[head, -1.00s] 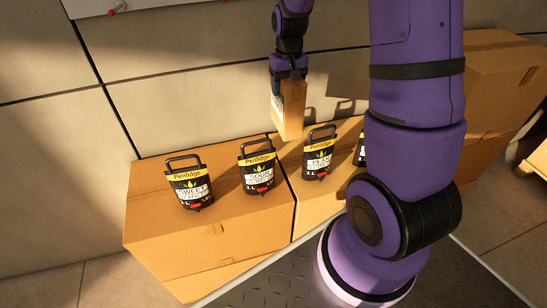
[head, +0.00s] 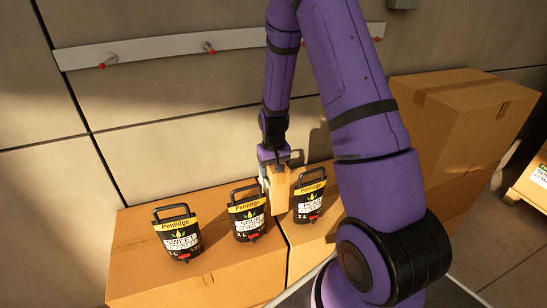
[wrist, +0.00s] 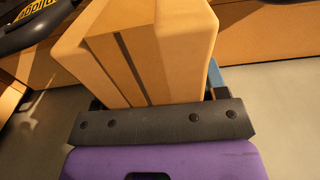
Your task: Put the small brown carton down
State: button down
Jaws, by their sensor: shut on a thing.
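The small brown carton (head: 280,191) is held upright in my gripper (head: 275,170), between the middle and right-hand black pouches in the head view. In the wrist view the carton (wrist: 140,55) fills the space between the jaws, a dark stripe running along it. My gripper is shut on it. The carton's lower end overlaps the large box top (head: 215,270) in the picture; whether it touches is not clear. Part of its far side is hidden by the jaws.
Three labelled pouches with handles stand on the boxes: a left one (head: 178,235), a middle one (head: 247,215) and a right one (head: 309,198). A stack of large cartons (head: 462,120) stands at the right. A rail with pegs (head: 150,50) runs along the wall.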

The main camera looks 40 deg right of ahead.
jog(key=shift+f, duration=3.5)
jog(key=shift+c, duration=0.8)
grip_release()
